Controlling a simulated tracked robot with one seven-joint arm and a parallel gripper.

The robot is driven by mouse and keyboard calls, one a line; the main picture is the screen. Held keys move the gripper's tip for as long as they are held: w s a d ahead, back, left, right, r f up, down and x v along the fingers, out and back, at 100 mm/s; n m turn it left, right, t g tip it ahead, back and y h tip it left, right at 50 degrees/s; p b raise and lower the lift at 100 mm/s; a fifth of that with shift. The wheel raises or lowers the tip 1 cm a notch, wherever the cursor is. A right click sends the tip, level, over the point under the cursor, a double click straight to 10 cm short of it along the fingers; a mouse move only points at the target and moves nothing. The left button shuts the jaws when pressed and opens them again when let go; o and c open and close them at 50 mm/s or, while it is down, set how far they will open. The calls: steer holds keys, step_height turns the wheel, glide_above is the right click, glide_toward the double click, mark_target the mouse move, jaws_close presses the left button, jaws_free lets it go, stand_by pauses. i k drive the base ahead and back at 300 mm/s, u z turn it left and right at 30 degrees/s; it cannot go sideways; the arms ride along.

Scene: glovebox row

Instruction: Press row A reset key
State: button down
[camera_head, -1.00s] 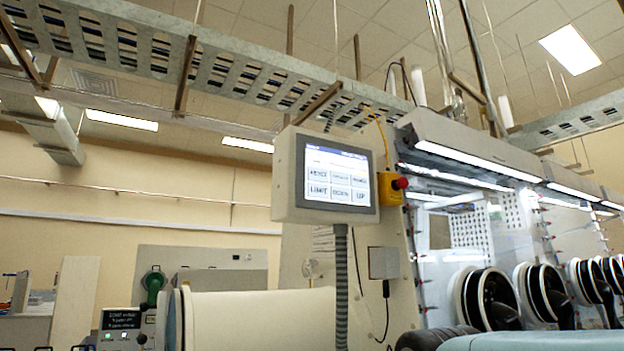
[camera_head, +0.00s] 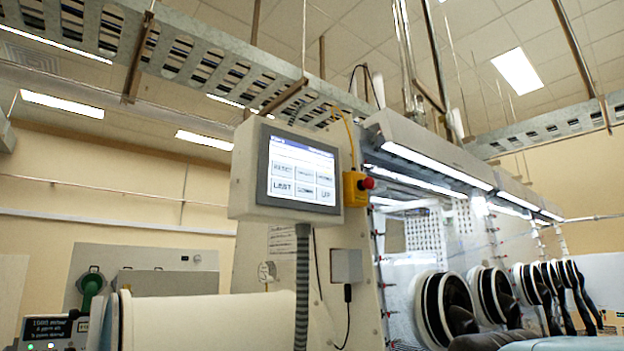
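A grey control panel (camera_head: 247,172) hangs on a ribbed conduit at the end of the glovebox row. Its lit screen (camera_head: 301,172) faces me at a slant and shows two rows of pale keys under a blue header. The upper left key (camera_head: 283,167) seems to read RESET. The lower left key (camera_head: 282,187) and the lower right key (camera_head: 325,193), which seems to read UP, are small and blurred. I cannot make out a row A label. My gripper is not in view.
A red emergency button on a yellow box (camera_head: 356,188) sits just right of the panel. Round glove ports (camera_head: 432,308) with dark gloves line the glovebox at right. A large cream cylinder (camera_head: 205,322) lies below the panel. A perforated cable tray (camera_head: 190,55) runs overhead.

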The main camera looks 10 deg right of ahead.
mark_target(280, 169)
steer(key=u, duration=1.2)
steer(key=i, duration=0.1)
steer(key=z, duration=2.5)
steer(key=k, duration=1.65)
steer(key=u, duration=0.65)
steer(key=i, duration=1)
steer(key=z, duration=0.05)
